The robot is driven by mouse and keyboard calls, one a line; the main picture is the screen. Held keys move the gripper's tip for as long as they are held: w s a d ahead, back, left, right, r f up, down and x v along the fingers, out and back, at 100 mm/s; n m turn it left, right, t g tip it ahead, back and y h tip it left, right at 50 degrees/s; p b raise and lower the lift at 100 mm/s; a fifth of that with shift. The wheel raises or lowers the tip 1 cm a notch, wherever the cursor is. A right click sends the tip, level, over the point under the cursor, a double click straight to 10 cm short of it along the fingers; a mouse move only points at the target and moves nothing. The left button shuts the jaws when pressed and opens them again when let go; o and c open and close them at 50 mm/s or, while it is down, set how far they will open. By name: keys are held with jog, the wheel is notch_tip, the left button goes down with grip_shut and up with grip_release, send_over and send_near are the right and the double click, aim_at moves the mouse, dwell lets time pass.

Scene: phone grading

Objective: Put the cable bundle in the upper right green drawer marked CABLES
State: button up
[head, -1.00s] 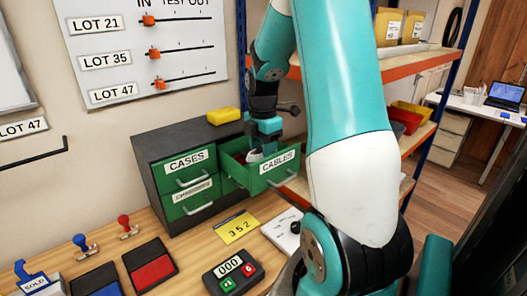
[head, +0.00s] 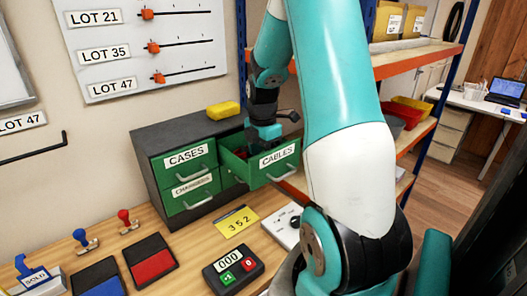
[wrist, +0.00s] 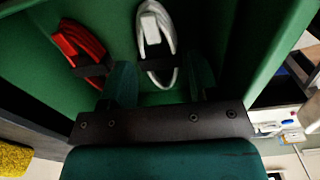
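The upper right green drawer marked CABLES (head: 262,176) stands pulled open in the head view. In the wrist view, the white-grey cable bundle (wrist: 156,42) lies on the drawer's green floor. It has a dark band and a white plug. My gripper (wrist: 162,82) is inside the drawer, with its two fingers apart on either side of the bundle and a small gap showing at each side. In the head view, my gripper (head: 264,140) is low in the drawer and its fingertips are hidden behind the drawer front.
A red cable bundle (wrist: 78,50) lies beside the white-grey one in the drawer. A yellow block (head: 222,110) sits on top of the cabinet (head: 165,135). The CASES drawer (head: 184,172) and the drawer below it are shut. An orange-edged shelf (head: 405,65) stands to the right.

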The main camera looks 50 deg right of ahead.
jog(key=shift+r, duration=0.1)
notch_tip(320, 180, up, 13)
jog(key=b, duration=0.1)
jog(key=a+m+t+y, duration=0.1)
jog(key=a+m, duration=0.2)
jog(key=a, duration=1.6)
jog(key=s+a+f+m+y+b, duration=0.1)
jog(key=s+a+f+m+b, duration=0.1)
jog(key=s+a, duration=0.5)
jog(key=s+a+f+m+g+y+b, duration=0.1)
jog(key=s+a+f+m+y+b, duration=0.1)
jog(key=s+a, duration=0.4)
jog(key=a+f+m, duration=0.1)
jog(key=a+f, duration=0.1)
jog(key=a, duration=0.3)
jog(key=shift+s+a, duration=0.35)
jog(key=shift+c, duration=0.4)
